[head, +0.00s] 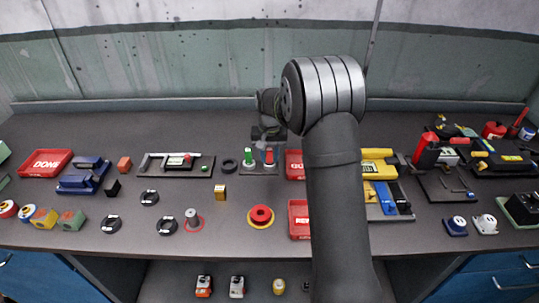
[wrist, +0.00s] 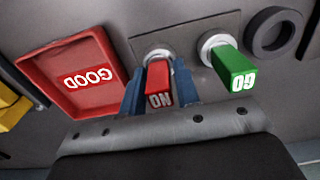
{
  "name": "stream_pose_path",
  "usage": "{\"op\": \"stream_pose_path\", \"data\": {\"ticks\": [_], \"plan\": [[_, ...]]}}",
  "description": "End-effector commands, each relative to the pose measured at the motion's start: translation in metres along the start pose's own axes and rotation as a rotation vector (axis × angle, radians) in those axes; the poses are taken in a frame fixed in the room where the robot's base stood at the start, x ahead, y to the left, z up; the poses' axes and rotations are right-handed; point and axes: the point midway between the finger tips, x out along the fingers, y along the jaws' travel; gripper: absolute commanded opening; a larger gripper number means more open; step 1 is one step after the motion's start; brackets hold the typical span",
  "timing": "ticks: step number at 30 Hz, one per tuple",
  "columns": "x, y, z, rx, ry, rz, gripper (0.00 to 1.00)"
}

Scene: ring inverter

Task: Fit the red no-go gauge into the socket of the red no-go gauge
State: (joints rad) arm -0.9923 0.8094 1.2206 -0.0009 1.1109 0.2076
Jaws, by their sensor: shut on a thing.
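The red no-go gauge (wrist: 158,82), marked NO, is between the two blue fingers of my gripper (wrist: 160,92), which is shut on it. In the wrist view its far end overlaps the pale ring of its socket (wrist: 153,53); I cannot tell how deep it sits. In the head view the red gauge (head: 269,156) stands upright below my gripper (head: 268,138), at the right part of the grey gauge plate (head: 258,170). The green go gauge (wrist: 234,72) stands in the other socket (wrist: 215,41) beside it; it also shows in the head view (head: 248,157).
The red GOOD tray (wrist: 72,77) lies close beside the gauge plate. A black ring (wrist: 273,33) lies past the green gauge. In the head view a gold block (head: 220,192) and a red button (head: 261,215) stand nearer the front. My arm hides part of the bench.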

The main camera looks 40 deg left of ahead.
Motion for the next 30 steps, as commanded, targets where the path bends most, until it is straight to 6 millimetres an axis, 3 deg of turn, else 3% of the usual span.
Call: {"op": "stream_pose_path", "data": {"ticks": [6,7,10,21,26,30], "plan": [[0.001,0.000,0.000,0.000,0.000,0.000,0.03],[0.002,0.000,0.000,0.000,0.000,0.000,0.31],[0.002,0.000,0.000,0.000,0.001,0.000,0.51],[-0.004,0.000,-0.001,0.000,0.002,-0.001,0.51],[-0.029,0.000,-0.001,0.000,0.005,-0.001,0.51],[-0.060,0.000,-0.001,0.000,0.005,-0.001,0.51]]}}
